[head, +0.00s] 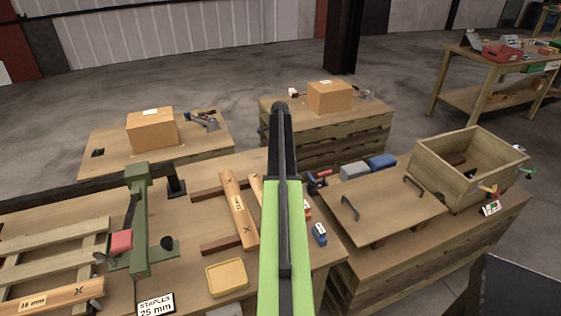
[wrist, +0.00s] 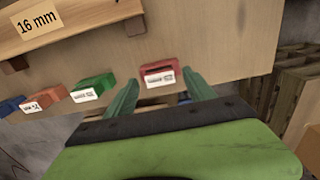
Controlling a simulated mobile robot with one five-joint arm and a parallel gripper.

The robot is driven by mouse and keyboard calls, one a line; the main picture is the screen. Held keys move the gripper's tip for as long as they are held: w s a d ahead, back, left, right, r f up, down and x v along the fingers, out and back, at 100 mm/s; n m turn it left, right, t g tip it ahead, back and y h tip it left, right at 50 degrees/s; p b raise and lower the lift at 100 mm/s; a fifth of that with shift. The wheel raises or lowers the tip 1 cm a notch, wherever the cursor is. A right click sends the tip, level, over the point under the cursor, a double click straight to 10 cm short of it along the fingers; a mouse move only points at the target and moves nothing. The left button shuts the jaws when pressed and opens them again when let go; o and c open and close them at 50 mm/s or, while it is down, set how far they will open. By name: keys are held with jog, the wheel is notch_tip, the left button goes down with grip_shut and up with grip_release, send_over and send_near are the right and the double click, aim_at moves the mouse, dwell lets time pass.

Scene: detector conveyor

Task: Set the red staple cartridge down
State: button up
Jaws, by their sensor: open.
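A red staple cartridge (wrist: 158,72) with a white label sits on the wooden bench top close to its edge in the wrist view. My gripper (wrist: 160,79) is open, with one green finger on each side of this cartridge. I cannot tell whether either finger touches it. In the head view my green arm covers the middle of the bench, and my gripper is hidden there.
A plank marked 16 mm (wrist: 60,22) lies behind. A yellow tray (head: 227,277) and a green stapler-like press (head: 139,225) stand left of my arm.

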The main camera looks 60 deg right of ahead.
notch_tip(320, 180, up, 10)
jog(key=p, duration=0.9)
jog(key=shift+r, duration=0.15)
